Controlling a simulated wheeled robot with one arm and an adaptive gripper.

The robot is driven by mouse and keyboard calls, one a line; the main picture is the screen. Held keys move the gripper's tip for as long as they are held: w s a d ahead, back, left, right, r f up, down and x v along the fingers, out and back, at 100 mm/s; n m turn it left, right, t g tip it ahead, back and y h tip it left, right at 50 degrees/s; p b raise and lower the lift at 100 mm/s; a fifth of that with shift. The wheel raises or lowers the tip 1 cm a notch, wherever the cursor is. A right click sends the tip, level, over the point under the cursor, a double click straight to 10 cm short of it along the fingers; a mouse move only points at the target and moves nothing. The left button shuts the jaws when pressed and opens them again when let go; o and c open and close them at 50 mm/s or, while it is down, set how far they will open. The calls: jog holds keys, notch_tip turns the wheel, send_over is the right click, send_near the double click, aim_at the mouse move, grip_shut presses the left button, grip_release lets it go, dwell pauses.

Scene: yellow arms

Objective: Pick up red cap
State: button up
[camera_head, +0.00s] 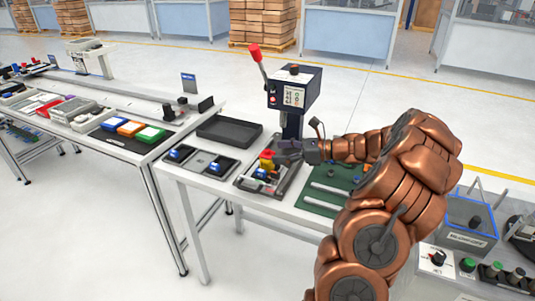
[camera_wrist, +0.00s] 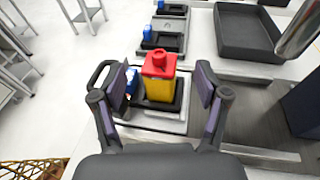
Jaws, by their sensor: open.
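The red cap (camera_wrist: 159,60) sits on top of a yellow block-shaped body (camera_wrist: 160,89) in the wrist view. The yellow body stands in a dark holder on a metal fixture plate (camera_wrist: 165,126). My gripper (camera_wrist: 163,85) is open, with one finger on each side of the yellow body and red cap. I cannot tell whether either finger touches them. In the head view the red cap (camera_head: 267,154) is small, just left of my gripper (camera_head: 283,156). A small blue part (camera_wrist: 131,82) shows beside the yellow body, partly behind the left finger.
A dark press (camera_head: 294,95) with a red-knobbed lever stands behind the fixture. Dark holders (camera_wrist: 161,39) with blue parts lie beyond it, beside an empty black tray (camera_wrist: 245,30). A green board (camera_head: 330,190) lies right of the fixture. The table's edge is close on the left.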

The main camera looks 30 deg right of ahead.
aim_at(270, 152)
jog(key=shift+p+x, duration=0.4)
jog(key=shift+x, duration=1.85)
jog(key=shift+f, duration=0.1)
jog(key=shift+c, duration=0.4)
jog(key=c, duration=0.8)
